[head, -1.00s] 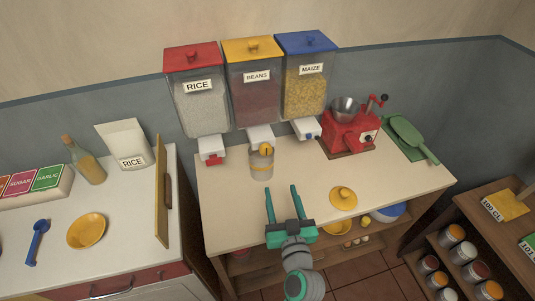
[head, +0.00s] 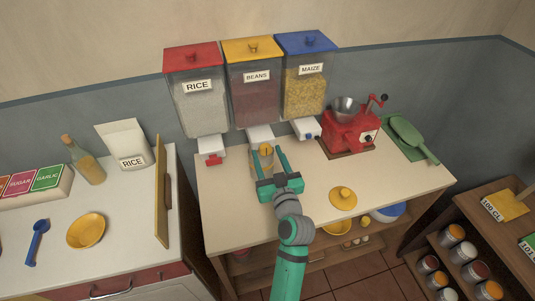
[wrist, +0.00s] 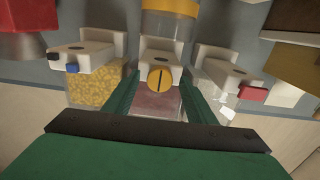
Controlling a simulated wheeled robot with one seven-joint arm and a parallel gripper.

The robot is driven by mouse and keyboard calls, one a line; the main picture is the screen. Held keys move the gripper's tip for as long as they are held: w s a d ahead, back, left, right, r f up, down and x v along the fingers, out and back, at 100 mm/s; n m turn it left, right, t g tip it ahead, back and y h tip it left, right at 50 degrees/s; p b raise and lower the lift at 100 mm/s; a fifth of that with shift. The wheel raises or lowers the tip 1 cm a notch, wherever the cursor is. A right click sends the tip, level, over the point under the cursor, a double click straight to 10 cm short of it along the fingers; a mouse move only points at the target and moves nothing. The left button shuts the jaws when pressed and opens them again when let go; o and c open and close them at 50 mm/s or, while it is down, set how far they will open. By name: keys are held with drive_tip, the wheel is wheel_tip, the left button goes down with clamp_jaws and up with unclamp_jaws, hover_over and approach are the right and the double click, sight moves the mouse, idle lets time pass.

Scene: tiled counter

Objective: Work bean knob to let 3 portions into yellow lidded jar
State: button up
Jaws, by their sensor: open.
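The beans dispenser (head: 254,98) has a yellow lid and hangs on the wall between the rice and maize ones. Its yellow knob (wrist: 160,78) sits on the front of a white spout (wrist: 159,50), its dark slot roughly upright in the wrist view. My gripper (head: 266,158) is open, one finger on each side of the knob; contact cannot be told. The glass jar (wrist: 169,22) with a yellow band is below the spout, partly hidden by my gripper in the head view; its contents are unclear. Its yellow lid (head: 343,197) lies on the counter at the right.
The rice dispenser (head: 197,105) with a red knob and the maize dispenser (head: 304,92) with a blue knob flank the beans. The counter (head: 225,215) is bare at front left.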

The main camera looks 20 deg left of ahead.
drive_tip(key=shift+w+a, duration=0.25)
drive_tip(key=shift+w, duration=0.15)
drive_tip(key=c, duration=1)
drive_tip(key=shift+c, duration=0.2)
drive_tip(key=shift+m, duration=0.3)
